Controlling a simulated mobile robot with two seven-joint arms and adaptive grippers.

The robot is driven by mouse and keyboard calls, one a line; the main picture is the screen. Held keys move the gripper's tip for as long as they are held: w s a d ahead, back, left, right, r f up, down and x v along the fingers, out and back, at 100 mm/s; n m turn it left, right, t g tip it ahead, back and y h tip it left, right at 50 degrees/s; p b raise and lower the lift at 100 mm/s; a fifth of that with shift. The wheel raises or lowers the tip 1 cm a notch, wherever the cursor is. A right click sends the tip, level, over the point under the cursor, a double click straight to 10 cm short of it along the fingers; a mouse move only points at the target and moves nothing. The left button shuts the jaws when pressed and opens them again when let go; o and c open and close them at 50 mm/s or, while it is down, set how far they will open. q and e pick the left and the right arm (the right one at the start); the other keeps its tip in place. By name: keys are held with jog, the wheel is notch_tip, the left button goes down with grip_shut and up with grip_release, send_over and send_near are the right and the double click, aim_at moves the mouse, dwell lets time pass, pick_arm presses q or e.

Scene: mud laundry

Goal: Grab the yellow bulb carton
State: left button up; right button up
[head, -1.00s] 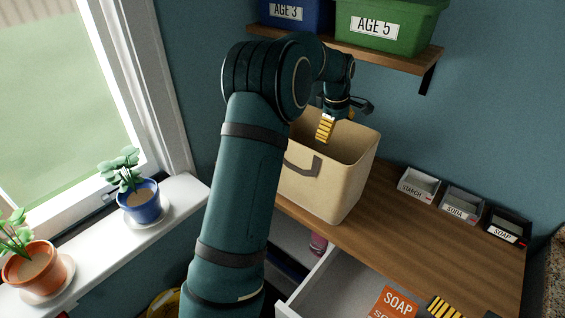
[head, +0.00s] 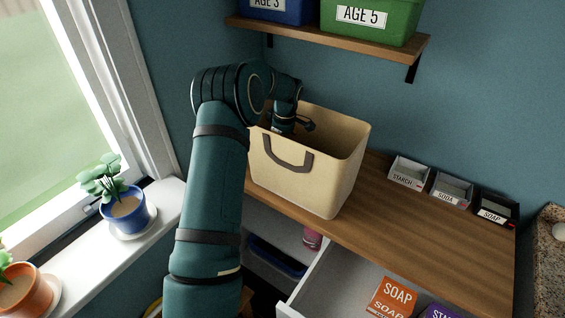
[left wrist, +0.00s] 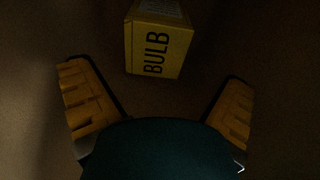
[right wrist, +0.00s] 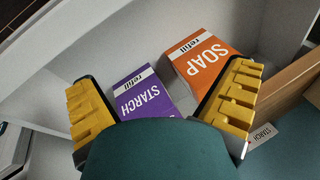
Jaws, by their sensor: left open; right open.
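The yellow bulb carton (left wrist: 158,45) shows in the left wrist view, marked BULB, in a dim place that fits the inside of the beige basket (head: 335,180). It lies beyond and between the spread fingers of my left gripper (left wrist: 157,76), which is open and holds nothing. In the head view my left arm reaches over the basket's back left rim, and the basket wall hides the fingers and the carton. My right gripper (right wrist: 163,76) is open and empty above an open drawer, outside the head view.
The drawer holds an orange soap box (head: 393,295) and a purple starch box (right wrist: 145,95). Small labelled trays, starch (head: 408,173), soda (head: 452,190) and soap (head: 497,208), stand along the counter's back. A shelf (head: 330,40) with blue and green bins overhangs behind the basket.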

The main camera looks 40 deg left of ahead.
pick_arm(q)
jog(key=shift+w+f, duration=0.15)
jog(key=shift+f, duration=1.35)
jog(key=shift+w+f, duration=0.15)
jog(key=shift+f, duration=1.35)
jog(key=shift+r, duration=0.1)
jog(key=c, duration=1.1)
